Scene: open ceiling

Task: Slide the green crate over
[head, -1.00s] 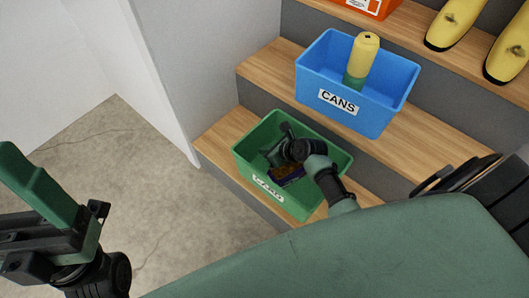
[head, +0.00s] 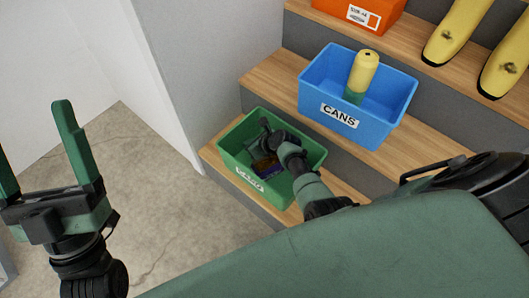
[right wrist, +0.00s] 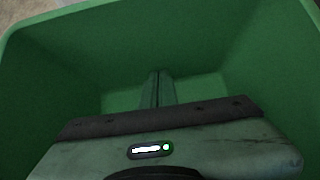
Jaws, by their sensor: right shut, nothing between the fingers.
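The green crate (head: 308,168), with a white label on its front, sits on the lowest wooden step. My right gripper (head: 262,148) is down inside the crate, close to its left side. In the right wrist view, the shut fingers (right wrist: 157,88) point at a green crate wall (right wrist: 150,40); I cannot tell whether they touch it. A dark purple item (head: 266,168) lies in the crate, partly hidden by the gripper. My left gripper (head: 32,128) is open and empty at the left, away from the crate.
A blue crate (head: 393,82) marked CANS stands on the step above, holding a yellow and green can (head: 362,75). An orange box (head: 335,12) and two large yellow objects are higher up. A grey wall (head: 205,70) borders the steps on the left. Bare floor is below.

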